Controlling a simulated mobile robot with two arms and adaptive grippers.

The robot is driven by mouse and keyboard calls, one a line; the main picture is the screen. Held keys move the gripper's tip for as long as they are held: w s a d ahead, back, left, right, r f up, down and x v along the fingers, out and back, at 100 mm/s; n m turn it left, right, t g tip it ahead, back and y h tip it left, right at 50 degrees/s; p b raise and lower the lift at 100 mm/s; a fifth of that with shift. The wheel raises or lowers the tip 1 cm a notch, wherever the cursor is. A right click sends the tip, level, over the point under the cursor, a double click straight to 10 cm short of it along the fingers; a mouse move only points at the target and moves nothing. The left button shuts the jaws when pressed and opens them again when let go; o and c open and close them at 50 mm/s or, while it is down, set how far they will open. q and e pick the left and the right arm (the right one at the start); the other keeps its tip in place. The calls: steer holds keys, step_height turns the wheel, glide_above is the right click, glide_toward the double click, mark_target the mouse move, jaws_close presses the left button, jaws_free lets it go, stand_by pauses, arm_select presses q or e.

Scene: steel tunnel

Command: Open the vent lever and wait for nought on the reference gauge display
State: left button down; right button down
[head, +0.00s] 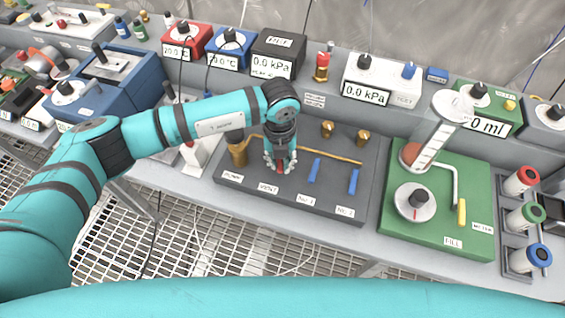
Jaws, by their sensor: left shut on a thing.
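My left gripper (280,166) reaches down from its teal arm onto the dark grey manifold board (325,200). It is shut on a small red lever (283,172) behind the VENT label (268,188). The fingers hide most of the lever, so I cannot tell which way it is turned. The black reference gauge (278,43) stands on the back shelf; its display (271,65) reads 0.0 kPa. The white test gauge (385,72) to its right also reads 0.0 kPa. My right gripper is out of view.
Two blue levers (314,170) (353,181) stand on the board, to the right of my gripper. A brass pump fitting (237,150) is close on its left. A green board (440,215) with a glass cylinder stands at the right. Metal grating lies in front.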

arm_select(q)
steer(key=m+b, duration=0.1)
steer(key=b, duration=0.1)
steer(key=a+m+b, duration=0.1)
steer(key=m+b, duration=0.1)
steer(key=shift+w+f, duration=0.1)
steer(key=shift+f, duration=0.05)
steer(key=shift+a+r+m+b, duration=0.25)
steer(key=shift+m+b, duration=0.25)
steer(key=shift+m, duration=0.2)
steer(key=c, duration=1.3)
jaws_free()
steer(key=shift+r, duration=0.15)
step_height(320, 180, up, 12)
steer(key=shift+f, duration=0.15)
